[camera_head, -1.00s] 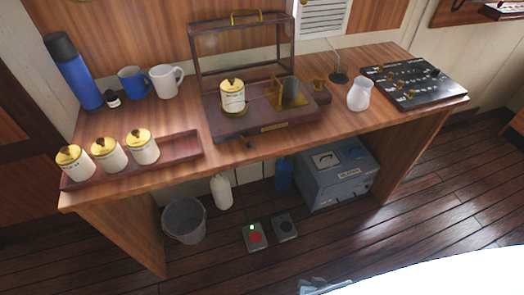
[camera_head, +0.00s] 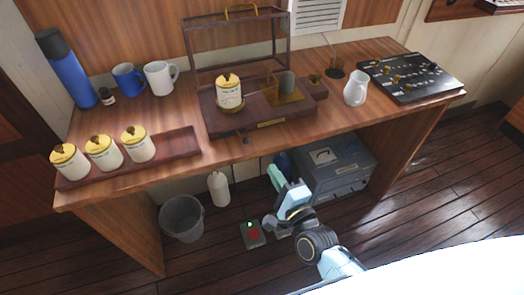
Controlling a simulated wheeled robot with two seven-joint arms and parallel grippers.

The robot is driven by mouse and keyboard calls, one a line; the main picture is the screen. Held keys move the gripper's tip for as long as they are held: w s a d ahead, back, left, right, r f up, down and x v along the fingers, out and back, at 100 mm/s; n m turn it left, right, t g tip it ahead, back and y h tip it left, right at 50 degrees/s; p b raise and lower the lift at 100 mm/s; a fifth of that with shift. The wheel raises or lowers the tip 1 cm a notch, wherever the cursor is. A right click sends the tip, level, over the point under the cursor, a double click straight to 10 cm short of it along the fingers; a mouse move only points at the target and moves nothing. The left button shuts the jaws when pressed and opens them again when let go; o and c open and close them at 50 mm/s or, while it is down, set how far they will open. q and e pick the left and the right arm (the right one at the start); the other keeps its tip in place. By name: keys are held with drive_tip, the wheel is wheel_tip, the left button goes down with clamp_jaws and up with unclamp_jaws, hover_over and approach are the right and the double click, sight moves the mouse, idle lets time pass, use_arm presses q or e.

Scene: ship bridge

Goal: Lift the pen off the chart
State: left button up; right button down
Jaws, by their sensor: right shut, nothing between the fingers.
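A dark wooden recorder base (camera_head: 222,128) stands on the desk under an open-framed case lid (camera_head: 189,52). On the base is a white drum with a brass top (camera_head: 229,92), whose wrapped paper looks like the chart. Brass parts (camera_head: 285,90) stand to its right. The pen is too small to make out, so I cannot tell whether it touches the chart. My left gripper is out of view.
A tray (camera_head: 185,143) with several white canisters is at the left. A blue flask (camera_head: 66,68), two mugs (camera_head: 158,78), a white jug (camera_head: 355,89) and a black panel (camera_head: 410,78) are also on the desk. A grey case (camera_head: 338,178) and bucket (camera_head: 182,218) stand underneath.

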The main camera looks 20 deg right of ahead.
sight(259, 147)
drive_tip(key=w, duration=0.3)
drive_tip(key=w+a, duration=0.1)
drive_tip(key=w, duration=0.5)
drive_tip(key=shift+w+a+r, duration=0.2)
drive_tip(key=shift+w, duration=0.2)
